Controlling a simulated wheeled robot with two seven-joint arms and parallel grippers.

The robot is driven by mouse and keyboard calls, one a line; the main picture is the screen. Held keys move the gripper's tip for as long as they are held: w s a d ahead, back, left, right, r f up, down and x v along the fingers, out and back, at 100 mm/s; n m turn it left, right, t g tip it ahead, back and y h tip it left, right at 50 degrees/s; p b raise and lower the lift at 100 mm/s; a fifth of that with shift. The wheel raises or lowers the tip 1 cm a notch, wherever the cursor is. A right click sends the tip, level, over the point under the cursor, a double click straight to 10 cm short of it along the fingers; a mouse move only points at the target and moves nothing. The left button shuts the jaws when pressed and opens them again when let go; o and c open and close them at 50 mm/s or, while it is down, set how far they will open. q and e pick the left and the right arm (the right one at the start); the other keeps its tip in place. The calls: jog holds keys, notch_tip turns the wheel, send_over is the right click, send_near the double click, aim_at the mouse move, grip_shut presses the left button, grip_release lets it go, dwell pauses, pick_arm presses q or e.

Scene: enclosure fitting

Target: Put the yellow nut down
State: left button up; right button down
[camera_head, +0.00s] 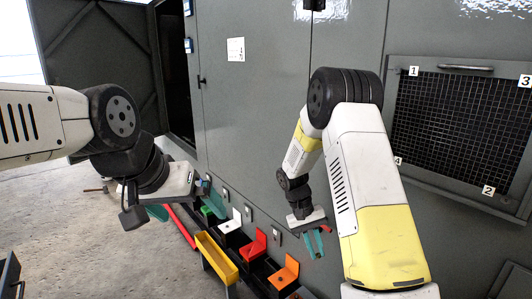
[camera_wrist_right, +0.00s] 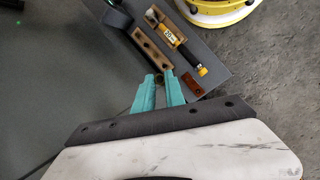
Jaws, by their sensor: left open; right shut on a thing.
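My right gripper (camera_head: 314,243) is low in front of the grey cabinet, right of the coloured bins. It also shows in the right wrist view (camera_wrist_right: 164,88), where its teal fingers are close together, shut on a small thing.
A yellow tray (camera_head: 213,258) and a red bin (camera_head: 254,246) and orange bin (camera_head: 285,273) stand along the cabinet (camera_head: 255,120). In the right wrist view, a yellow-and-black tool (camera_wrist_right: 182,48), a brown strip with holes (camera_wrist_right: 152,48) and a small brown block (camera_wrist_right: 192,85) lie near the fingertips.

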jog(key=w+f+n+t, duration=0.1)
jog(key=f+n, duration=0.3)
jog(key=f, duration=0.8)
jog(key=w+f+n+t+h, duration=0.1)
jog(key=w+f+n+t, duration=0.1)
jog(key=f, duration=1)
jog(key=w+n, duration=0.1)
jog(key=n, duration=0.1)
jog(key=shift+w+d+n, duration=0.2)
jog(key=shift+w+n, duration=0.1)
jog(key=shift+w, duration=0.05)
notch_tip(320, 180, down, 10)
jog(key=shift+r, duration=0.2)
jog(key=c, duration=1.4)
grip_release()
jog(key=shift+f, duration=0.1)
